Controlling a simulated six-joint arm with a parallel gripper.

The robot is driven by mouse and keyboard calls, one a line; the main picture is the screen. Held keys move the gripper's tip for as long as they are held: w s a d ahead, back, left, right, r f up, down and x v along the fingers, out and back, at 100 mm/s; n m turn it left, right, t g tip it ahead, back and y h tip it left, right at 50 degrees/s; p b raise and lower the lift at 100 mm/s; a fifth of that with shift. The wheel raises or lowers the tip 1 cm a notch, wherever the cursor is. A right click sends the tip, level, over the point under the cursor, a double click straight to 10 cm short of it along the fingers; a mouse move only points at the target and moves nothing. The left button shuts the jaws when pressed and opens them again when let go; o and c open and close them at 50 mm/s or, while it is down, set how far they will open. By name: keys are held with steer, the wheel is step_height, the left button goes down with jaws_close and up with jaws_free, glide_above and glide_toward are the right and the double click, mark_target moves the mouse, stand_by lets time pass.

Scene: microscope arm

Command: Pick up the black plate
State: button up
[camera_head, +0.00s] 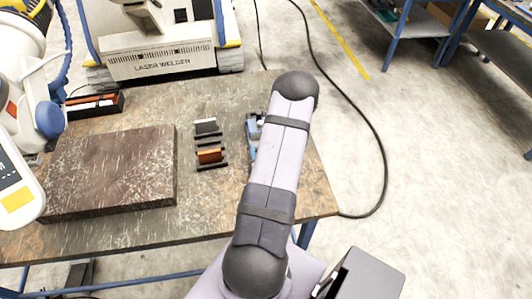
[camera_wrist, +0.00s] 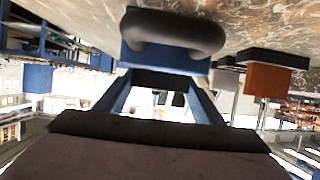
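Two small plates stand in black holders on the table: a grey-white one (camera_head: 206,126) and an orange one (camera_head: 209,156). No plate shows as plainly black; the grey-white one has dark parts around it. In the wrist view the orange plate (camera_wrist: 268,80) and the greyish plate (camera_wrist: 226,76) are at the right.
A large dark block (camera_head: 110,170) lies on the left of the table (camera_head: 220,215). A white machine (camera_head: 165,62) stands behind. A small box with orange items (camera_head: 95,105) is at the back left. Bare tabletop lies in front of the holders.

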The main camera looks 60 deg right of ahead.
steer(key=shift+r, duration=0.1)
steer(key=shift+c, duration=0.8)
steer(key=shift+d+r, duration=0.1)
steer(key=shift+r, duration=0.65)
steer(key=shift+r+b, duration=0.55)
steer(key=shift+r, duration=3.7)
